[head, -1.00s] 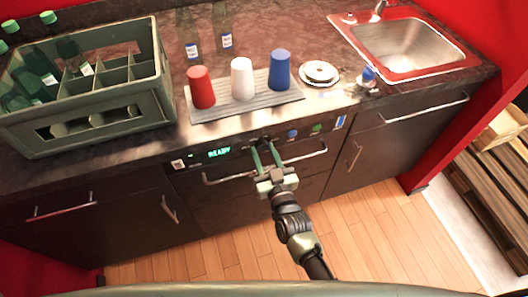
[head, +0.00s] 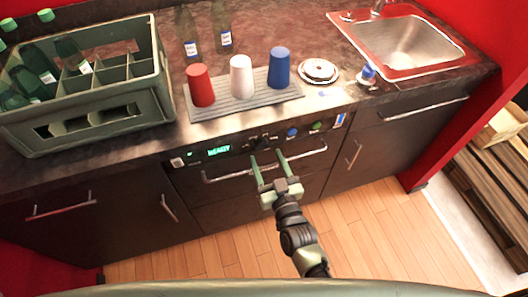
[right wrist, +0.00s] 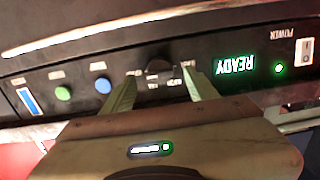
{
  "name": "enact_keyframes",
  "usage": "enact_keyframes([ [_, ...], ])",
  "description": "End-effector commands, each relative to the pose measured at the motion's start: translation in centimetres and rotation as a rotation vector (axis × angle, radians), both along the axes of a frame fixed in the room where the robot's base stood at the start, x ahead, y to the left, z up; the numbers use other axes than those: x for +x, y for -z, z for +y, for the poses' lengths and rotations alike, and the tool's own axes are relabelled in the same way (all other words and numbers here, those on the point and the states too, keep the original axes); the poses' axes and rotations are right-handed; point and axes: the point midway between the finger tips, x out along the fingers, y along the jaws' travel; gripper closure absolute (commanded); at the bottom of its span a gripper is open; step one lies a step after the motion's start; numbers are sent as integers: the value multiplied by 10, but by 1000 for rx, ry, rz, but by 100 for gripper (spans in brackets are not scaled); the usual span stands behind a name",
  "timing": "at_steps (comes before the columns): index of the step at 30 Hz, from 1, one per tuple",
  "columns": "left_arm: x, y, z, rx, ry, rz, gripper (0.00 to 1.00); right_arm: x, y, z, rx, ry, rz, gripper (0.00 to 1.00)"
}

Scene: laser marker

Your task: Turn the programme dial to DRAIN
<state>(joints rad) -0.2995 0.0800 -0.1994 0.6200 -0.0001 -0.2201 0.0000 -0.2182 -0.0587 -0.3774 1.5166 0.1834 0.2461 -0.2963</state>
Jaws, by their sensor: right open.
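The dark programme dial (head: 262,140) is on the black control panel (head: 236,147) below the counter edge. In the right wrist view, which shows the panel upside down, the dial (right wrist: 159,67) appears between my fingertips. Small white labels surround it, too small to read, and I cannot tell which one it points to. The green display (head: 219,150) reads READY. My right gripper (head: 268,156) is open and empty, its green fingers pointing at the panel, just below and in front of the dial. My left gripper is not in view.
A blue button (head: 292,132) and a green button (head: 316,126) sit right of the dial. A metal handle bar (head: 228,174) runs below the panel. Cups (head: 241,77) on a mat, a bottle crate (head: 95,105) and a sink (head: 405,40) occupy the counter above.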

Motion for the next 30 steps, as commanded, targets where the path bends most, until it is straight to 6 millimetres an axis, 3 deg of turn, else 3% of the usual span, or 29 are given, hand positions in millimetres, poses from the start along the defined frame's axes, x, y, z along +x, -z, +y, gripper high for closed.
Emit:
enact_keyframes([
  [3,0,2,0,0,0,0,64,-21,1,-6,0,0,2,42],
  [9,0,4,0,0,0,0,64,-39,0,-12,2,0,1,42],
  [26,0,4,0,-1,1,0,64,-40,0,-13,1,-1,0,42],
  [30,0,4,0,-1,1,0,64,-43,18,-14,-14,-6,39,42],
])
